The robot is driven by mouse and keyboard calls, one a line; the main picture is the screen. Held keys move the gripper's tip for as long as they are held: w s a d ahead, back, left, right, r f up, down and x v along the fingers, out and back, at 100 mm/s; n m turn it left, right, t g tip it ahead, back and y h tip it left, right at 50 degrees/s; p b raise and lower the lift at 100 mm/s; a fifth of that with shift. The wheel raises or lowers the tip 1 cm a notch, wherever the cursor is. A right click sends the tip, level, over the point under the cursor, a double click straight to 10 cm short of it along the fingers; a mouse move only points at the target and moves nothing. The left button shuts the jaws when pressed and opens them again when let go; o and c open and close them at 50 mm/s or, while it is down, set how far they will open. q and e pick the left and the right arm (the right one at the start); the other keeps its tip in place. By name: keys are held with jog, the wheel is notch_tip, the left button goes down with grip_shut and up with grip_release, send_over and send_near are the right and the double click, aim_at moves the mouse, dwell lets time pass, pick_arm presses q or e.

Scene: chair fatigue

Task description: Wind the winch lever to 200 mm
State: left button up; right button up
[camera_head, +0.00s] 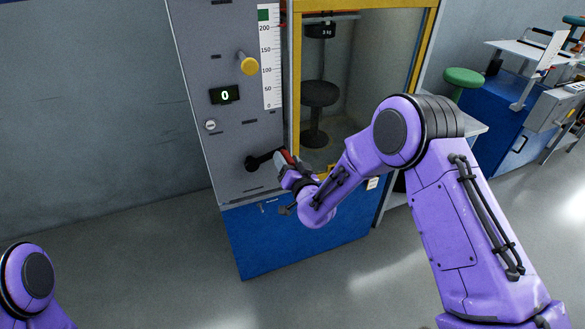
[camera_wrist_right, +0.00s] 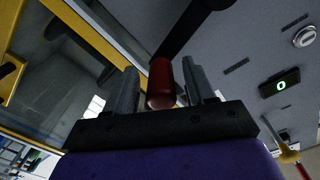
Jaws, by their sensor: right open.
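The winch lever (camera_head: 264,160) is a black crank arm low on the grey panel, pointing right from its hub, with a red handle (camera_head: 287,156) at its end. In the right wrist view the red handle (camera_wrist_right: 160,80) stands between the two fingers of my right gripper (camera_wrist_right: 160,88), with a gap visible on the left side. My right gripper (camera_head: 287,163) is open around the handle, not clamped on it. A vertical scale (camera_head: 269,60) marked 0 to 200 has a green patch at its top. The display (camera_head: 225,95) reads 0. My left gripper is out of view.
A yellow knob (camera_head: 249,65) sticks out of the panel above the lever. A yellow-framed cabinet (camera_head: 433,40) right of the panel holds a dark stool (camera_head: 319,95) under a 5 kg weight (camera_head: 320,30). A blue base (camera_head: 270,240) lies below. The floor at left is clear.

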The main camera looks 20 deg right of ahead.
jog(key=s+b, duration=0.1)
jog(key=s, duration=0.8)
jog(key=shift+s, duration=0.3)
jog(key=s+d+f+m+g+h+p, duration=0.1)
jog(key=s+d+f+g, duration=0.1)
jog(key=s+f+g, duration=0.5)
jog(key=s+d+f+g+h+p, duration=0.1)
jog(key=s+d+f+g, duration=0.15)
jog(key=s+f, duration=0.7)
jog(key=s+d+f+g+p, duration=0.1)
jog(key=s+f+g, duration=0.1)
jog(key=s, duration=0.7)
jog(key=s+d+f+g+h, duration=0.1)
jog(key=s+d+f+g, duration=0.1)
jog(key=s+f, duration=0.3)
jog(key=s+g, duration=0.1)
jog(key=s, duration=0.3)
jog(key=shift+s+p, duration=0.3)
jog(key=shift+p, duration=0.05)
jog(key=shift+f, duration=0.1)
